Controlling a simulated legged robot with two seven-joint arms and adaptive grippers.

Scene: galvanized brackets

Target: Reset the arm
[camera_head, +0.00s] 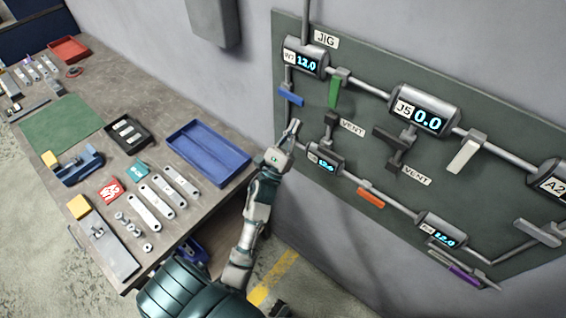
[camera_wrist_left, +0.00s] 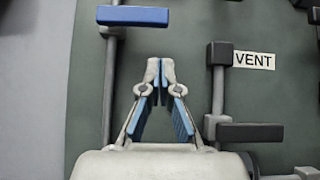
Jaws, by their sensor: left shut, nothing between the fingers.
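My left gripper (camera_head: 294,127) is raised in front of the left edge of the dark green wall panel (camera_head: 358,100). Its fingers are shut and empty. In the left wrist view the fingertips (camera_wrist_left: 160,68) meet, with blue pads on the fingers. They point up between a blue lever handle (camera_wrist_left: 133,16) above left and a black handle (camera_wrist_left: 250,132) to the lower right, with no visible grip on either. In the head view the blue handle (camera_head: 291,97) is just above the fingertips. My right gripper does not show.
The panel carries pipes, digital gauges (camera_head: 422,110), a green handle (camera_head: 334,92), black vent handles (camera_head: 396,163) and an orange handle (camera_head: 371,198). The workbench at left holds a blue tray (camera_head: 243,178), metal brackets (camera_head: 143,213) and a black bin (camera_head: 148,133).

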